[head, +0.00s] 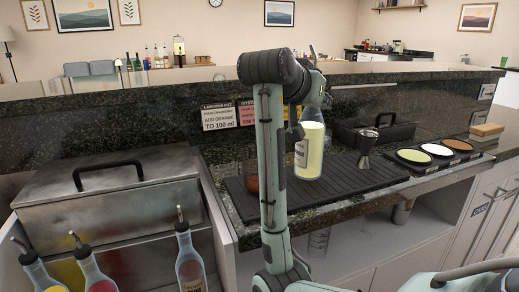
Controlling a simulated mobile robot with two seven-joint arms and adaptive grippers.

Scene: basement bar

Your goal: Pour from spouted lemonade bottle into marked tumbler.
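A clear bottle of pale yellow liquid (311,154) with a partly covered white label, apparently the lemonade bottle, is upright on or just above the black ribbed mat (345,190). My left arm crosses the middle of the head view, and its wrist is at the bottle's top, hiding the neck and spout. The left gripper's fingers are hidden or too dark to make out. A small glass with reddish-brown content (252,183) shows partly behind my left forearm; I cannot tell whether it is the marked tumbler. Part of my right arm shows at bottom right, without its gripper.
A steel jigger (366,150) and a black caddy (385,131) stand right of the bottle. A tray with several colored rims (437,150) is further right. Spouted bottles (190,262) stand at lower left before a steel lidded bin (110,190). Signs (218,116) lean behind the mat.

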